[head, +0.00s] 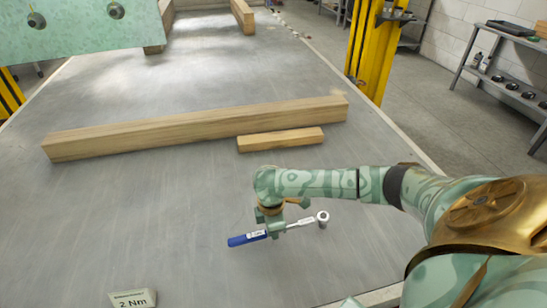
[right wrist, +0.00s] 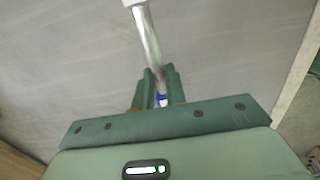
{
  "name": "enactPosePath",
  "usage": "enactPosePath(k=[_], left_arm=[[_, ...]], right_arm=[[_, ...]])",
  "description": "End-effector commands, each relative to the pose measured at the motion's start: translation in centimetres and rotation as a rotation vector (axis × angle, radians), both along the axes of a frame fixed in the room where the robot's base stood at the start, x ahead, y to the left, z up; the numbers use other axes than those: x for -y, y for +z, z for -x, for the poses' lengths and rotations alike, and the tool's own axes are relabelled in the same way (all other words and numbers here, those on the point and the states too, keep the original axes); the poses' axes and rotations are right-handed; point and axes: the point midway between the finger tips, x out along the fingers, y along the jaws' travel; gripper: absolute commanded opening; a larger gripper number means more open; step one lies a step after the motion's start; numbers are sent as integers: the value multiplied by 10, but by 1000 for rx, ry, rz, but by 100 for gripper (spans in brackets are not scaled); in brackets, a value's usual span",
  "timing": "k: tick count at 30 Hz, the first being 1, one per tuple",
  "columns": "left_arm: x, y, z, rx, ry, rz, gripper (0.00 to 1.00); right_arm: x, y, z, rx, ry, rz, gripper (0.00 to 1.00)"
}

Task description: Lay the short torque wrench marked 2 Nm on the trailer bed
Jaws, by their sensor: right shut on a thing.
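The short torque wrench (head: 248,239) has a blue handle and a silver shaft with a round ratchet head at its right end. My right gripper (head: 272,228) is shut on it near the middle, at the upper end of the blue handle. The wrench is over the grey trailer bed (head: 190,205); I cannot tell whether it touches the bed. In the right wrist view the silver shaft (right wrist: 147,40) runs up from between the fingers (right wrist: 157,92). A small sign reading 2 Nm (head: 133,300) stands at the bottom edge. My left gripper is not in view.
A long wooden beam (head: 195,127) lies across the bed, with a shorter wood block (head: 281,140) in front of it. Yellow posts (head: 373,50) and a grey shelf (head: 500,80) stand beyond the right edge. The bed left of the wrench is clear.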

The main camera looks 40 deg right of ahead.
Motion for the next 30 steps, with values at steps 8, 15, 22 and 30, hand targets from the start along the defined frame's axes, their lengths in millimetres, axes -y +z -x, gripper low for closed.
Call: enactPosePath(k=[8, 15, 22, 30], left_arm=[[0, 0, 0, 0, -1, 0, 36], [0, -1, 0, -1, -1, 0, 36], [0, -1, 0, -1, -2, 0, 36], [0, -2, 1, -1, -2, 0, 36]], right_arm=[[0, -5, 0, 1, 1, -2, 0], [0, -10, 0, 0, 1, -1, 0], [0, -14, 0, 1, 0, 0, 0], [0, -19, 0, 2, 0, -1, 0]])
